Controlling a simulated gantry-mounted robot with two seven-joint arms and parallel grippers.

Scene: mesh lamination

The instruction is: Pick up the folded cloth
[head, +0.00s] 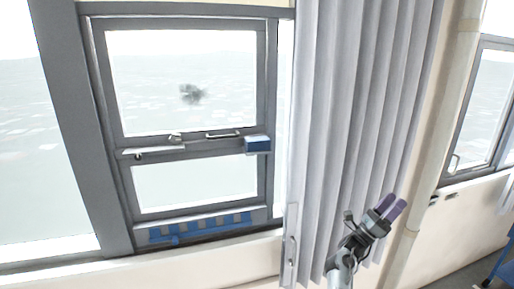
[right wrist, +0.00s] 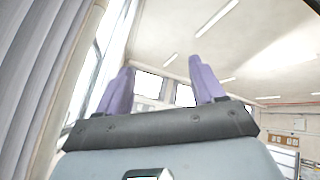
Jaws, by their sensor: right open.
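A small blue block-like thing (head: 257,145) sits at the right end of the window's middle rail in the head view. It may be the folded cloth, but it is too small to tell. My right gripper (head: 393,208) is in front of the grey curtain, to the right of and lower than the blue thing, and well apart from it. In the right wrist view its two purple fingers (right wrist: 162,88) stand apart with nothing between them. The blue thing is not seen in the right wrist view. My left gripper is in neither view.
A long grey curtain (head: 345,110) hangs right of the window (head: 265,80). A blue strip (head: 200,228) lies along the window's bottom. Metal handles (head: 223,134) stick out from the middle rail. A pale pipe (head: 425,140) runs down the wall at right. A blue object (head: 505,262) stands at lower right.

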